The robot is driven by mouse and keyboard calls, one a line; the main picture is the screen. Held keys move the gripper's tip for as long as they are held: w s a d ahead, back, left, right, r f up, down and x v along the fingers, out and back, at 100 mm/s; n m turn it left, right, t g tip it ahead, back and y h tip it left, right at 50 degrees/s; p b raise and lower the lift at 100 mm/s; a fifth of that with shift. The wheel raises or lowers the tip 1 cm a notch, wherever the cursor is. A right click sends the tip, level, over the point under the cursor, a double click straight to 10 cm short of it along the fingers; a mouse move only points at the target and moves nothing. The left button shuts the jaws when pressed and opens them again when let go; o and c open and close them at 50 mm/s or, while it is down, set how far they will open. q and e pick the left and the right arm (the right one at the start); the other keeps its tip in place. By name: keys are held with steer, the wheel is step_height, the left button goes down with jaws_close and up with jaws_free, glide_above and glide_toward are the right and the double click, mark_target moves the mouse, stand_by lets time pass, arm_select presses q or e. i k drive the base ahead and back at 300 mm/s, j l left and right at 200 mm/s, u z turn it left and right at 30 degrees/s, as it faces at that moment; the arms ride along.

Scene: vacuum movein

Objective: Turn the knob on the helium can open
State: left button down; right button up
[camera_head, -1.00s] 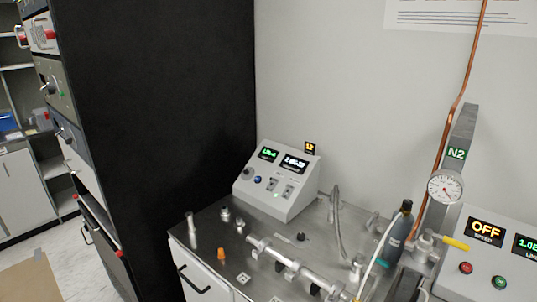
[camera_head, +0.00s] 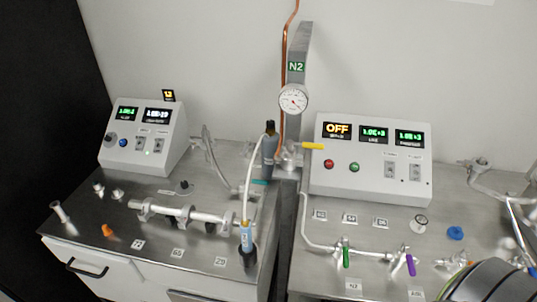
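A dark grey can with a black top (camera_head: 269,158), which looks like the helium can, stands upright near the wall between the two benches. A thin white hose (camera_head: 252,170) curves down from its top to a blue and white labelled piece (camera_head: 246,237) in a dark holder at the left bench's front right. I cannot make out the can's knob or its setting at this size.
A sloped control box (camera_head: 145,139) stands on the left bench; another, showing OFF (camera_head: 340,178), stands on the right bench. A pressure gauge (camera_head: 293,98), copper pipe (camera_head: 284,50) and yellow handle (camera_head: 313,146) crowd the can. Metal tubing (camera_head: 185,213) crosses the left bench.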

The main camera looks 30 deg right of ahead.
mark_target(270, 124)
steer(key=j+z, duration=0.1)
steer(key=z, duration=0.65)
